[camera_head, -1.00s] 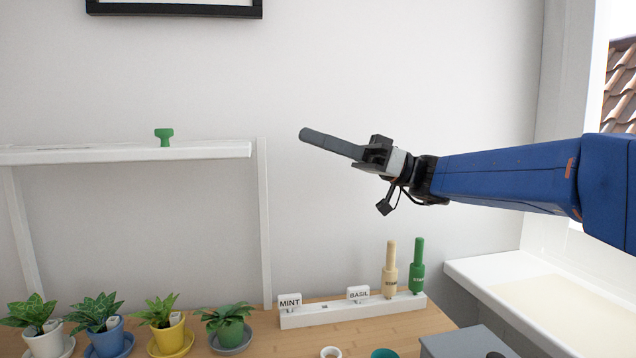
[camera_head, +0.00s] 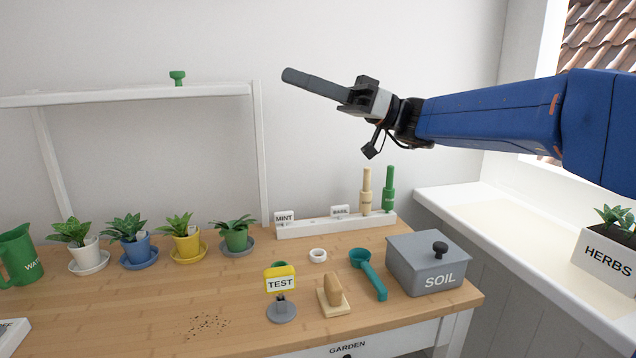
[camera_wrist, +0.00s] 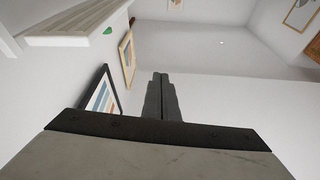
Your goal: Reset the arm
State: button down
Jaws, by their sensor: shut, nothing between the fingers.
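My gripper (camera_head: 286,75) is raised in the air in front of the wall, above the desk (camera_head: 150,300). It points to the left in the head view, with the fingers together and nothing held. In the wrist view the shut fingers (camera_wrist: 161,96) show against the pale wall and ceiling. My blue arm reaches in from the right edge. No object touches the gripper.
A white shelf (camera_head: 130,94) with a green item (camera_head: 177,77) stands left of my gripper. Below are potted plants (camera_head: 235,235), a labelled rack (camera_head: 335,225), a green scoop (camera_head: 368,272), a TEST sign (camera_head: 281,279) and a grey SOIL box (camera_head: 430,262). A HERBS planter (camera_head: 606,258) stands right.

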jog(key=s+d+f+m+t+h, duration=0.2)
jog(key=s+d+f+m+h, duration=0.15)
jog(key=f, duration=0.45)
jog(key=s+d+f+m+t+h, duration=0.25)
jog(key=s+f+m, duration=0.2)
jog(key=f, duration=0.45)
jog(key=s+d+f+m+t+h, duration=0.1)
jog(key=s+d+f+m+h, duration=0.2)
jog(key=f, duration=0.5)
jog(key=s+d+f+m+t+h, duration=0.2)
jog(key=s+d+f+m+h, duration=0.2)
jog(key=d+f, duration=0.6)
jog(key=s+d+f+m+t+h, duration=0.2)
jog(key=s+d+f+m+h, duration=0.2)
jog(key=d, duration=0.9)
notch_tip(320, 180, down, 6)
jog(key=s+h, duration=0.2)
jog(key=h, duration=0.2)
jog(key=shift+s, duration=0.15)
jog(key=shift+a, duration=0.1)
